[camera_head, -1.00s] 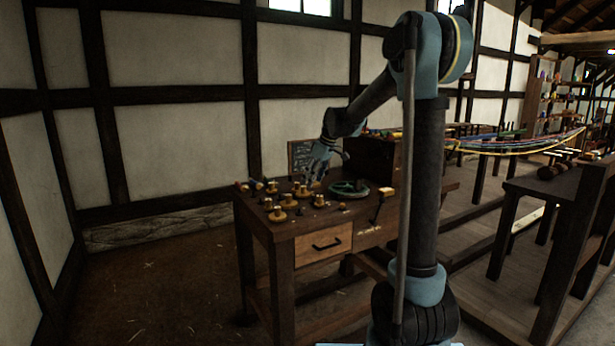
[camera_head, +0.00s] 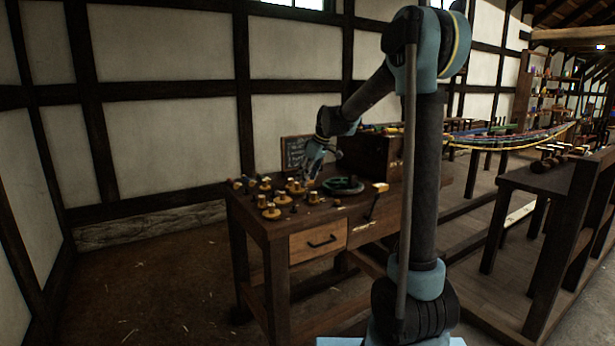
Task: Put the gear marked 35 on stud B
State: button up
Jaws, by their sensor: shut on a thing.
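My gripper (camera_head: 309,177) is over the wooden workbench (camera_head: 283,229), low above a group of small brass gears and studs. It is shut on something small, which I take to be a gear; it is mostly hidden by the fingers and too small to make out. Several brass gears (camera_head: 271,212) stand on the left part of the bench top. Their numbers and the stud letters cannot be read at this distance. A green ring-shaped wheel (camera_head: 343,185) lies to the right of my gripper.
A dark wooden chest (camera_head: 369,157) stands at the back right of the bench. A small slate board (camera_head: 296,152) stands behind my gripper. A lever with a pale handle (camera_head: 379,188) rises at the front right edge. A drawer (camera_head: 318,242) is shut below.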

jog(key=shift+f, duration=2.35)
jog(key=shift+f, duration=0.55)
jog(key=o, duration=1)
jog(key=shift+o, duration=0.2)
jog(key=shift+r, duration=0.1)
jog(key=shift+r, duration=3.95)
jog(key=shift+s+d, duration=0.1)
